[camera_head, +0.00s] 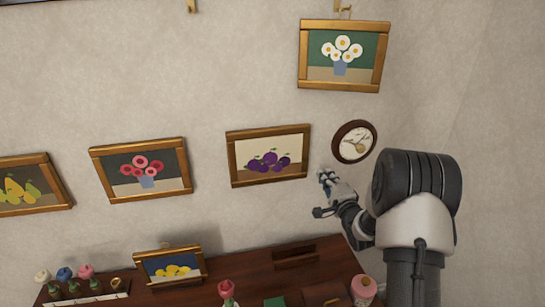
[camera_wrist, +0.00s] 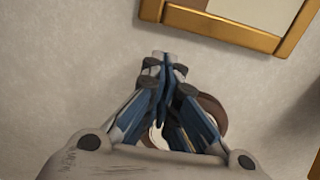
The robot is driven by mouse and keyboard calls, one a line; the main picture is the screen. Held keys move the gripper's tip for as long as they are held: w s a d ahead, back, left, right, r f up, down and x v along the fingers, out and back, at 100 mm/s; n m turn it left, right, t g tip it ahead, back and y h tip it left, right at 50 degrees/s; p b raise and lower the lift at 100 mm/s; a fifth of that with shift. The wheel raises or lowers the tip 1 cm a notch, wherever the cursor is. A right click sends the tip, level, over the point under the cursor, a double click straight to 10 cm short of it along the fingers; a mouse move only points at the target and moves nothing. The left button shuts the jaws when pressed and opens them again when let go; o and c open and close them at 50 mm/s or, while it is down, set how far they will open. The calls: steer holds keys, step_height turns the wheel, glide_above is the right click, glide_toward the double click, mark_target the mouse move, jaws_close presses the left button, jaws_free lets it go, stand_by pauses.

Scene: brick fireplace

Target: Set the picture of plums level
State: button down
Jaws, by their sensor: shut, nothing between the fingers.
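The picture of plums (camera_head: 268,156) hangs on the wall in the middle of the head view. It has a gold frame, purple plums and a cream ground; its edges rise slightly to the right in this angled view, and I cannot tell its true tilt. My gripper (camera_head: 324,180) shows just right of its lower right corner, apart from it in the picture; its distance from the wall is unclear. In the wrist view my gripper (camera_wrist: 163,62) is shut and empty. A gold frame corner shows at the upper right there; I cannot tell which picture it belongs to.
A round clock (camera_head: 354,142) hangs right of the plums, partly hidden behind my gripper in the wrist view. The daisy picture (camera_head: 342,88) hangs above, the pink flower picture (camera_head: 140,187) to the left. A cluttered wooden shelf (camera_head: 215,290) lies below, with a leaning lemon picture (camera_head: 168,280).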

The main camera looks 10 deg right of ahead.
steer(key=s, duration=0.5)
stand_by(0.3)
steer(key=s+a+r+n+g+h+b, duration=0.2)
steer(key=s+a+r+n+g+h, duration=0.1)
steer(key=s+a+r+n+g, duration=0.4)
steer(key=s+a+n+g, duration=0.2)
steer(key=s+a+n, duration=0.1)
steer(key=s, duration=0.8)
steer(key=s+a+f+n+g+y+b, duration=0.1)
steer(key=s+a+n, duration=0.3)
steer(key=s, duration=0.7)
steer(key=s+a+n+g+y+b, duration=0.1)
steer(key=s+a+n+g, duration=0.2)
steer(key=s, duration=0.8)
steer(key=shift+s+a+f+n, duration=0.2)
steer(key=shift+s+a+n, duration=0.05)
steer(key=shift+s+n, duration=0.1)
steer(key=c, duration=2.4)
jaws_free()
